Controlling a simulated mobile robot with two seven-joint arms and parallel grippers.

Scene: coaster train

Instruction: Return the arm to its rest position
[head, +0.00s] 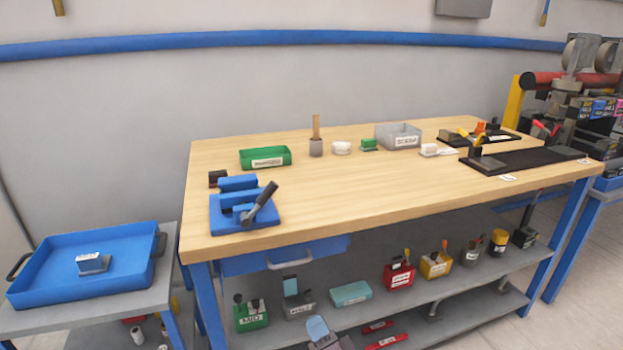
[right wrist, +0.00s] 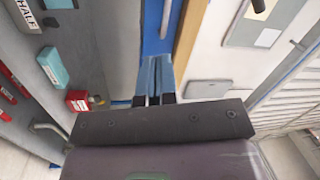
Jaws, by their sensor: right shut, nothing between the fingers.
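My right gripper (head: 317,328) shows at the bottom edge of the head view, low in front of the workbench's shelves. Its light blue fingers also show in the right wrist view (right wrist: 154,78), shut together with nothing between them. The wooden workbench (head: 330,180) is above and behind it. My left gripper is not in the head view.
A side table at left carries a blue tray (head: 130,268) with a small labelled block. The bench holds a blue fixture (head: 235,215), a green bin (head: 265,157) and a grey bin (head: 398,136). Shelves below hold a teal box (head: 351,294) and a red bin (head: 399,275).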

